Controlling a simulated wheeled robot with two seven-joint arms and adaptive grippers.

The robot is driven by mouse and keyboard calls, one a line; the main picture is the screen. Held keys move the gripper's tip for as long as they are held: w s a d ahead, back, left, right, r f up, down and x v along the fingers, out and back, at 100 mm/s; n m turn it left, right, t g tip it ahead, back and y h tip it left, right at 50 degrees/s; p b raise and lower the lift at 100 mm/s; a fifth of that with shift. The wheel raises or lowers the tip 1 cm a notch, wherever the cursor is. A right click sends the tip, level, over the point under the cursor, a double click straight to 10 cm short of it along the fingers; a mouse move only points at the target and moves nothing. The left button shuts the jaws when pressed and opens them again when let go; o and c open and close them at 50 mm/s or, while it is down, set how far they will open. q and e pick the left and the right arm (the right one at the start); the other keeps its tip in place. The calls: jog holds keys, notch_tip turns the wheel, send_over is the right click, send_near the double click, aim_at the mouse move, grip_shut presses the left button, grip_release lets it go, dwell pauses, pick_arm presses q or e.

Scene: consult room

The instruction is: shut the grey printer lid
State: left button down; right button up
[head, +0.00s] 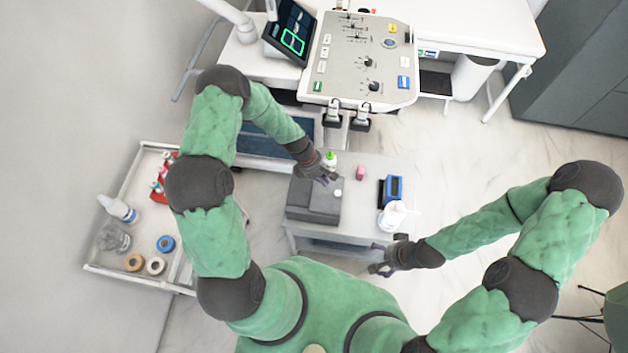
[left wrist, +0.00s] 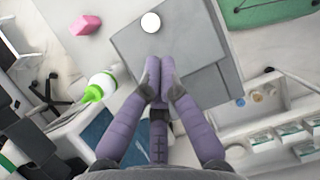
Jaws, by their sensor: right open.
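The grey printer (head: 311,209) sits on the left part of a small white table, and its top also shows in the left wrist view (left wrist: 190,38). Its lid lies across the top as a flat grey panel; I cannot tell how far it is open. A white round spot (head: 338,193) shows at the printer's right side. My left gripper (head: 326,178) is over the printer's far part, its fingertips (left wrist: 160,68) close together with nothing between them. Whether they touch the lid is unclear. My right gripper (head: 375,258) is open and empty near the table's front right corner.
On the table (head: 365,232) are a green-capped bottle (head: 330,160) behind the printer, a pink block (head: 360,172), a blue device (head: 391,188) and a white pump bottle (head: 392,215). A tray cart (head: 110,268) stands left. A control console (head: 365,60) stands behind.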

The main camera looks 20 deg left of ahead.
pick_arm(q)
jog(key=b, duration=0.1)
send_near(342, 189)
jog(key=s+d, duration=0.1)
jog(key=s+d+f, duration=0.1)
jog(key=s, duration=0.1)
jog(key=shift+d, duration=0.3)
jog(key=shift+w+d+f+b, duration=0.15)
jog(key=shift+d+f+b, duration=0.25)
jog(key=shift+f, duration=0.25)
jog(key=shift+w+d+f+b, duration=0.15)
jog(key=shift+d+f+b, duration=0.15)
jog(key=shift+d+f, duration=0.3)
pick_arm(e)
jog(key=shift+f, duration=1.25)
pick_arm(q)
jog(key=shift+a, duration=0.1)
pick_arm(e)
jog(key=shift+r, duration=0.1)
